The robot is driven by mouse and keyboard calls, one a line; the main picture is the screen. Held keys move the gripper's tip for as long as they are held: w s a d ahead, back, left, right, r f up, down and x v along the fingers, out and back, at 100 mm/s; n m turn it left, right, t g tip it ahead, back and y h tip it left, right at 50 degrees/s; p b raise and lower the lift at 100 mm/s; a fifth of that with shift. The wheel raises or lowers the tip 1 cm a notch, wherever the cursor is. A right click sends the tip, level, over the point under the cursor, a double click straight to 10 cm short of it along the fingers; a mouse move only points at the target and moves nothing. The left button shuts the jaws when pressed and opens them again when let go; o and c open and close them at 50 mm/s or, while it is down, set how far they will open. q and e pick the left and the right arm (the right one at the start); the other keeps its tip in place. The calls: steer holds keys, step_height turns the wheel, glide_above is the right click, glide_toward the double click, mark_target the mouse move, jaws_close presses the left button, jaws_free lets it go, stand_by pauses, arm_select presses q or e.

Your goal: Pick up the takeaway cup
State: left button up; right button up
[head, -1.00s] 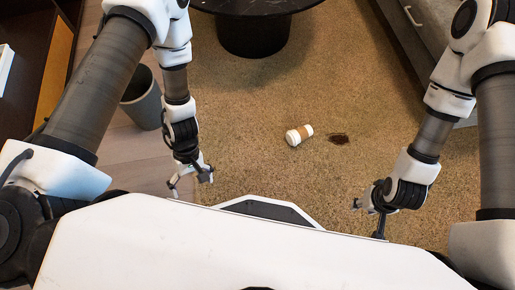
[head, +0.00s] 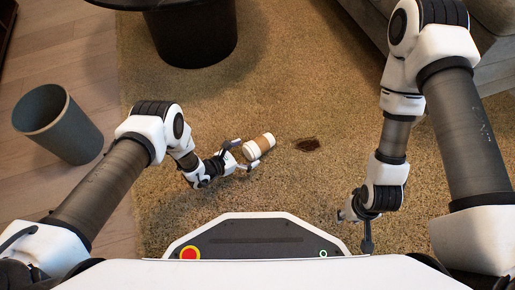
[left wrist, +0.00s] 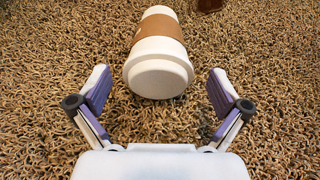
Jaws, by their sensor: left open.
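The takeaway cup (head: 258,147) is white with a brown sleeve and lies on its side on the shag rug. In the left wrist view the cup (left wrist: 158,66) shows its white lid end toward me, just beyond and between the fingertips. My left gripper (head: 243,156) is open at the lid end of the cup; its fingers (left wrist: 157,88) stand one on each side, apart from the cup. My right gripper (head: 352,215) hangs over the rug to the right, away from the cup; whether its jaws are open is unclear.
A grey bin (head: 60,125) stands on the wood floor at left. A round black table base (head: 195,35) stands behind, and a grey sofa (head: 490,50) is at upper right.

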arm_select(q)
steer(key=b+x, duration=0.2)
steer(key=x, duration=0.1)
steer(key=shift+w+f, duration=0.1)
steer(key=shift+f, duration=0.4)
steer(key=shift+w+d+b, duration=0.25)
steer(key=shift+d+b, duration=0.05)
steer(key=shift+b, duration=0.05)
steer(key=shift+r, duration=0.2)
steer(key=c, duration=1)
arm_select(e)
steer(key=f, duration=0.3)
steer(key=shift+w+f, duration=0.2)
steer(key=shift+f, duration=0.05)
arm_select(q)
steer(key=shift+r, duration=0.1)
arm_select(e)
steer(key=shift+r, duration=0.1)
